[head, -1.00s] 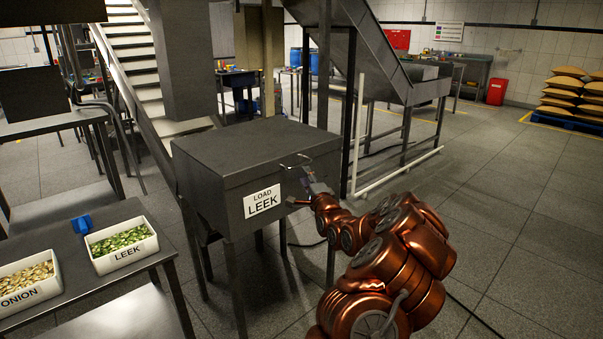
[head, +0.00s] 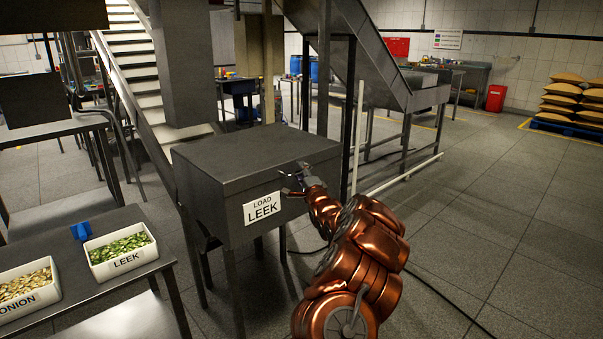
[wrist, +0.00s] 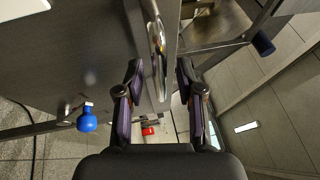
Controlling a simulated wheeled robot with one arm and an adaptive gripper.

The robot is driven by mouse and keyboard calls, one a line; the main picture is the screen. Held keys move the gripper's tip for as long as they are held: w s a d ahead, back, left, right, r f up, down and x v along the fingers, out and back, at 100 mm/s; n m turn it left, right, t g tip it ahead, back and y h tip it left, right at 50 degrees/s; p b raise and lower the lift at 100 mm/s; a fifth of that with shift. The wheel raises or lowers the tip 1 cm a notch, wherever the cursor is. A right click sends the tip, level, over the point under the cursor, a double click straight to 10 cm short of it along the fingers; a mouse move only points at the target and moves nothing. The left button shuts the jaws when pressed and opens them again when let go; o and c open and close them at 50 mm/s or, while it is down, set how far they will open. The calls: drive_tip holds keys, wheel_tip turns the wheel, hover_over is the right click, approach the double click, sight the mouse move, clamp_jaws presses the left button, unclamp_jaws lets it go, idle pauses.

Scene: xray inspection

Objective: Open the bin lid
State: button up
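The dark grey bin (head: 215,205) stands on legs in the head view, with a "LOAD LEEK" label on its front. Its flat lid (head: 245,152) is closed. A metal handle (head: 294,167) sits at the lid's front edge; it also shows in the wrist view as a shiny bar (wrist: 157,45). My gripper (head: 293,186) is at the handle, just right of the label. In the wrist view my gripper (wrist: 160,70) has its two dark fingers apart, with the handle's line running between them. Whether either finger touches it I cannot tell.
A table at the left holds a white leek tray (head: 125,267), a white onion tray (head: 30,308) and a blue object (head: 81,230). A sloped conveyor (head: 365,60) and posts stand behind the bin. Floor at the right (head: 500,230) is open.

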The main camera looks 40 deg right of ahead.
drive_tip(key=shift+w+d, duration=0.1)
drive_tip(key=shift+w, duration=0.05)
drive_tip(key=shift+c, duration=0.3)
clamp_jaws()
idle(0.3)
